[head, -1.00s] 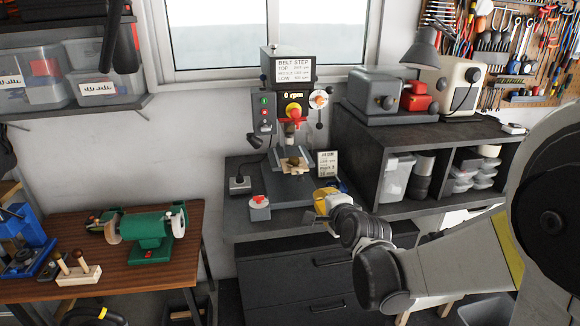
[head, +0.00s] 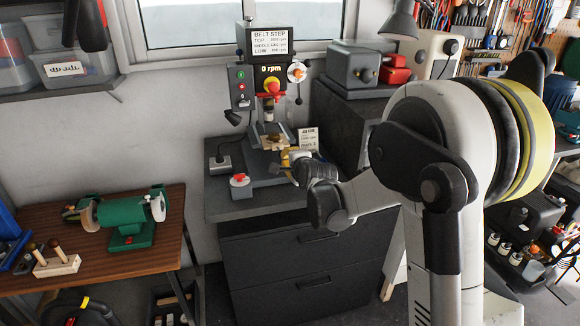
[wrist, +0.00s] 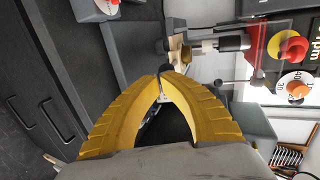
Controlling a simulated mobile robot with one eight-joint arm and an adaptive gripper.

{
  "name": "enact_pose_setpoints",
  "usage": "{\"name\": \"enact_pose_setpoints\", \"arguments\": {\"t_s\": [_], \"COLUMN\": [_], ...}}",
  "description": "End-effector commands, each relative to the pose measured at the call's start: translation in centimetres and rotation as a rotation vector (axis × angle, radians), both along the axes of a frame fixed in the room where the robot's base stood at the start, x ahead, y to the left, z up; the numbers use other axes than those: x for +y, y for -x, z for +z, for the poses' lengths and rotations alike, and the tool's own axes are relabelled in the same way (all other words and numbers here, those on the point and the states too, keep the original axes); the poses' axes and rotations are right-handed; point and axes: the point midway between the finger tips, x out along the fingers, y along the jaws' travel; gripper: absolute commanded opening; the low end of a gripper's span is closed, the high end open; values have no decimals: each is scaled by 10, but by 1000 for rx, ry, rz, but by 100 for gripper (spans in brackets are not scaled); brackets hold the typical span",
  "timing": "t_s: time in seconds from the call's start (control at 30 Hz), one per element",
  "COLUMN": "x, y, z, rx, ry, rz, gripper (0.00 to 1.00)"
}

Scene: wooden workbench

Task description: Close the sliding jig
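The jig (head: 277,143), a small light-wood piece, sits on the drill press table below the chuck. In the wrist view, where the press lies sideways, the wooden jig (wrist: 178,48) shows just beyond my fingertips. My gripper (head: 288,158) is at the front right of the press table, close to the jig. In the wrist view the yellow fingers of my gripper (wrist: 164,73) come together at their tips. A small dark part shows at the tips; I cannot tell whether it is held. The jig's sliding part is too small to make out.
The drill press (head: 268,75) reads 0 rpm. A grey box with a red button (head: 240,185) stands on the bench front, and a small sign (head: 309,140) stands behind my gripper. A green grinder (head: 125,217) is on the left table.

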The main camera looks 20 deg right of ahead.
Motion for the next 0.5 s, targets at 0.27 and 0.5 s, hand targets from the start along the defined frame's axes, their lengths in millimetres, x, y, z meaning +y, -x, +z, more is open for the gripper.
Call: {"name": "enact_pose_setpoints", "arguments": {"t_s": [0.27, 0.5], "x": [0, 0], "y": [-2, -20], "z": [0, 0], "rx": [0, 0], "ry": [1, 1], "rz": [0, 0], "gripper": [0, 0]}}
